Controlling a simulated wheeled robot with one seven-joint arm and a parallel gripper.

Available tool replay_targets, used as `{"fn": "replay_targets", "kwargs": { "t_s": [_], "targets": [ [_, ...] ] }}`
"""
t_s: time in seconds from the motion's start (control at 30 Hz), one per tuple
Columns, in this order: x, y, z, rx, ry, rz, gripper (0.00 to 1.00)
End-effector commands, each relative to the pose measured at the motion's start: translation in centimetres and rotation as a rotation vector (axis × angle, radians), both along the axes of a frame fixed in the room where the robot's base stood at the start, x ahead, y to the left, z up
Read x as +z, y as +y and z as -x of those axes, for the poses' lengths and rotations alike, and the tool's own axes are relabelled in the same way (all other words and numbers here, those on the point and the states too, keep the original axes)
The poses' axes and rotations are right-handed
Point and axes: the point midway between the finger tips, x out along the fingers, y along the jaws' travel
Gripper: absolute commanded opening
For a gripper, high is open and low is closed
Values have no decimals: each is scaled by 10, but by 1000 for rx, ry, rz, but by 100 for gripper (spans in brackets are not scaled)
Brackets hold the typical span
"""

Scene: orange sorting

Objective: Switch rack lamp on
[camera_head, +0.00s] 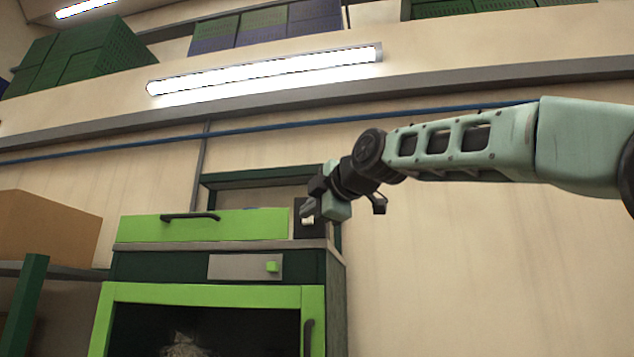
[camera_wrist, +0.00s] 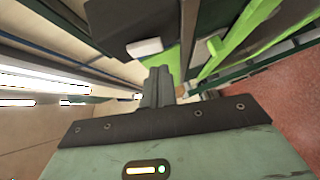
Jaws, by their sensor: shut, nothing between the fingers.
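A dark box (camera_head: 300,230) with a small white switch (camera_head: 309,221) stands at the right end of the green rack's top. The wrist view shows the dark box (camera_wrist: 135,22) and its white switch (camera_wrist: 145,47) just ahead of my fingertips. My gripper (camera_head: 307,208) is shut and empty, close beside the box. In the wrist view my gripper (camera_wrist: 159,73) points toward the switch, with a small gap seeming to remain; contact is hard to tell. The rack (camera_head: 120,300) has a dark interior. I cannot tell which lamp is the rack lamp.
A lit tube lamp (camera_head: 265,70) hangs on the upper wall. A green drawer (camera_head: 240,226) with a dark handle tops the rack. A panel with a green knob (camera_head: 272,266) sits below it. A cardboard box (camera_head: 45,228) stands at left. The right wall is clear.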

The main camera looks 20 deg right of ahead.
Motion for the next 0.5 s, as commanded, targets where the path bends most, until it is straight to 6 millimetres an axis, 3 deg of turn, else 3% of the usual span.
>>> {"fn": "replay_targets", "kwargs": {
  "t_s": [0.2, 0.5],
  "targets": [
    [-2, -8, -14, 1, 0, 0, 0],
    [-4, -9, -15, 1, -1, 0, 0]
  ]
}}
